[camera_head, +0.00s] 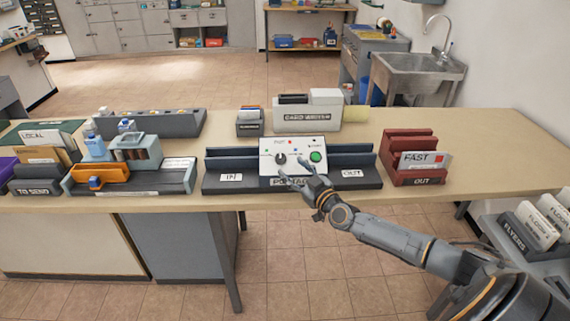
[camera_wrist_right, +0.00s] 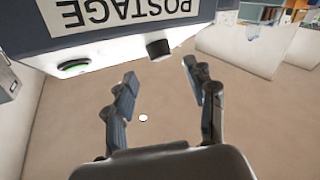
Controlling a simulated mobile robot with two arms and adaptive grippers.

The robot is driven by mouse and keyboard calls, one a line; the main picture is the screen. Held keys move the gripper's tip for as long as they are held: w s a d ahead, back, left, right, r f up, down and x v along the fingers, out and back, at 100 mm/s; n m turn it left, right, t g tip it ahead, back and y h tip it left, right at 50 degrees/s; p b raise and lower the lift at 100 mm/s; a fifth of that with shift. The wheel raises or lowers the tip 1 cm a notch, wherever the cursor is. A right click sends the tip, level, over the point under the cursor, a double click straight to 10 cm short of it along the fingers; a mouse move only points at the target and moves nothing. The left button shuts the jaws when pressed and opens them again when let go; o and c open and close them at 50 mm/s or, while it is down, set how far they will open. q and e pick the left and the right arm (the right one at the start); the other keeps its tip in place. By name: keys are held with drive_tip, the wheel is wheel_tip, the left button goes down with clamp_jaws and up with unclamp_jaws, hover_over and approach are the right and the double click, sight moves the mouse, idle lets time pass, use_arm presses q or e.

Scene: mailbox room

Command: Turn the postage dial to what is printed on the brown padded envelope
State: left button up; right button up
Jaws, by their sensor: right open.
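The postage machine (camera_head: 294,147) stands on the counter between the IN and OUT slots. Its sloped white face carries a black dial (camera_head: 280,159) on the left and a green button (camera_head: 316,156) on the right. My right gripper (camera_head: 298,182) is open in front of the machine's lower face. In the right wrist view the black dial (camera_wrist_right: 158,49) lies just beyond the gap between the open fingertips (camera_wrist_right: 160,71), apparently apart from them. A brown envelope (camera_head: 42,154) stands in the TO SEND holder at the left; its print is not readable. My left gripper is out of view.
A red OUT rack (camera_head: 411,172) holds a FAST card to the right. The card writer (camera_head: 306,114) stands behind the machine. An orange-and-grey tray (camera_head: 150,184) with stamps stands to the left. The right end of the counter (camera_head: 490,150) is clear.

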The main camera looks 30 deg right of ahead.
sight(282, 159)
drive_tip(key=w+b, duration=0.1)
drive_tip(key=w, duration=0.3)
drive_tip(key=shift+f, duration=0.1)
drive_tip(key=shift+w, duration=0.6)
